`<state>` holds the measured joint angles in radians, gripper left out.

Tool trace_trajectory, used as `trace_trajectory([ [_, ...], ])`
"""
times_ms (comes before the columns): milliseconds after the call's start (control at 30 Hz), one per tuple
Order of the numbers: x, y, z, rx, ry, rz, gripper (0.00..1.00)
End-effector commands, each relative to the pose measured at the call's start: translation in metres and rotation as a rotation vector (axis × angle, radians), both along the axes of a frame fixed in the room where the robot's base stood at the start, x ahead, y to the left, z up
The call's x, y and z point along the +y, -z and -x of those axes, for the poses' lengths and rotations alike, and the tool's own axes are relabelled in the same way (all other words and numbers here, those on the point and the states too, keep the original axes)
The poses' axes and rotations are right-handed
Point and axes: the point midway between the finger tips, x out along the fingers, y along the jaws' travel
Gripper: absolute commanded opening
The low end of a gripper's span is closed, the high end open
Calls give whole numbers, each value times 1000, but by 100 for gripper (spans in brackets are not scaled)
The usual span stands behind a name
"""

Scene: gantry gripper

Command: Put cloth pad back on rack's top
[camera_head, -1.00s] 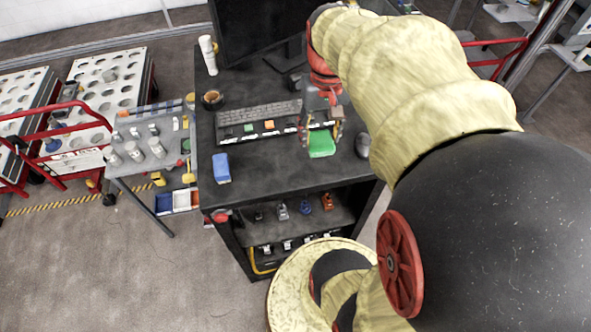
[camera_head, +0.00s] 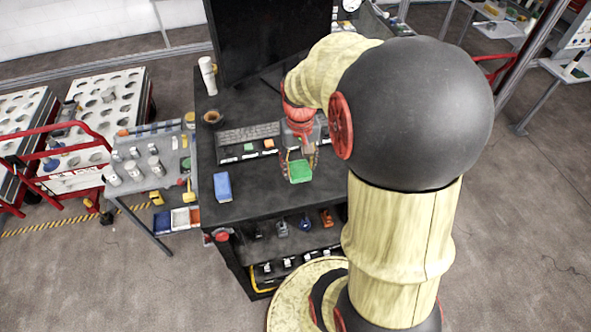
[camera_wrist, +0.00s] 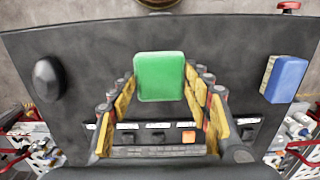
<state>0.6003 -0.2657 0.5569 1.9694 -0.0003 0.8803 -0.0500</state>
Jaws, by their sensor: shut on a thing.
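A green pad (camera_head: 300,171), which looks like the cloth pad, is in my gripper (camera_head: 300,162). In the wrist view the green pad (camera_wrist: 160,76) lies between the far ends of the yellow-lined fingers (camera_wrist: 160,95). The gripper is shut on it, above the dark top of a black stand with shelves (camera_head: 262,190), which seems to be the rack. I cannot tell whether the pad touches that top. A blue block (camera_head: 222,186) lies to the left on the same top; in the wrist view the blue block (camera_wrist: 287,79) shows a tan side.
A keyboard (camera_head: 248,133) and a labelled strip with green and orange pieces stand behind the gripper, before a monitor (camera_head: 265,35). A dark mug (camera_head: 212,119) and a white bottle (camera_head: 207,75) stand at the left. The top between blue block and gripper is clear.

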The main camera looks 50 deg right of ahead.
Motion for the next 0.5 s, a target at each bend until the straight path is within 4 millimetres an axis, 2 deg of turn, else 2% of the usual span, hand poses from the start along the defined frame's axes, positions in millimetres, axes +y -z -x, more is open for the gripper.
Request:
trace_trajectory([
  [100, -3, 12, -10, 1, -1, -1, 25],
  [333, -6, 24, -18, 2, -1, -1, 25],
  [500, -6, 48, -18, 3, 0, -2, 25],
])
